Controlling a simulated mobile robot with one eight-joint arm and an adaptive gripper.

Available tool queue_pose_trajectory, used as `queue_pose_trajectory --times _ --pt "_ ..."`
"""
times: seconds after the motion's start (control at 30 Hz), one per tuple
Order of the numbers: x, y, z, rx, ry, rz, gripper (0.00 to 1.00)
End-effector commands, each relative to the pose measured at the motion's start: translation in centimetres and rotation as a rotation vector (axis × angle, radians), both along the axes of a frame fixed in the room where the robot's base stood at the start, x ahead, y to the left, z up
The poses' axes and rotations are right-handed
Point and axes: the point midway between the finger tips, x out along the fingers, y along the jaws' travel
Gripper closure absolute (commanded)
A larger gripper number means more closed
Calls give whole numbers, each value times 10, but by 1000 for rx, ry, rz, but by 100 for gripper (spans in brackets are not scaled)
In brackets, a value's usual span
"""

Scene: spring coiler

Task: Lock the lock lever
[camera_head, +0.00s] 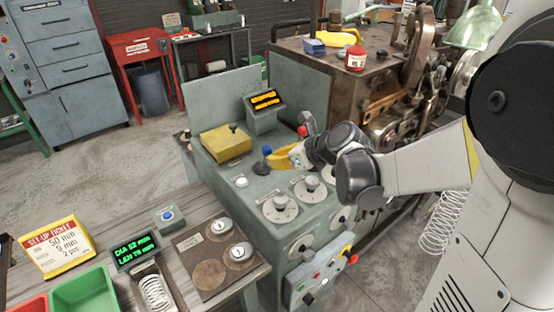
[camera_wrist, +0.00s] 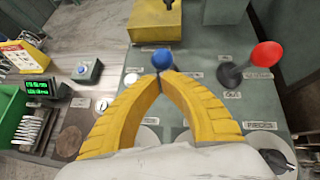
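A lever with a blue ball knob (camera_head: 266,151) stands on the green-grey machine top. Its knob also shows in the wrist view (camera_wrist: 162,60), just beyond my fingertips. A lever with a red knob (camera_wrist: 266,54) stands to its right on a dark, tilted shaft; its knob also shows in the head view (camera_head: 302,131). The labels are too small for me to tell which one is the lock lever. My gripper (camera_wrist: 163,76) has its yellow fingers drawn together at the tips, close to the blue-knobbed lever. I cannot tell whether its shaft is between them.
A yellow box (camera_head: 226,143) with a small black-knobbed lever and an orange-lit display (camera_head: 264,100) stand behind the blue knob. Round dials (camera_head: 281,207) and a front control panel (camera_head: 319,279) lie nearer. A bench with a green bin (camera_head: 84,292) is at left.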

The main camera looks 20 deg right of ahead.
Motion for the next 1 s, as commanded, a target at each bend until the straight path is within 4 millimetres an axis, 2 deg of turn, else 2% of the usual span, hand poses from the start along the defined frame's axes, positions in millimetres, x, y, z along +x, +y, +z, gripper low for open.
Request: queue_pose_trajectory --times 1.0 --pt "16 6 14 -55 169 1 100"
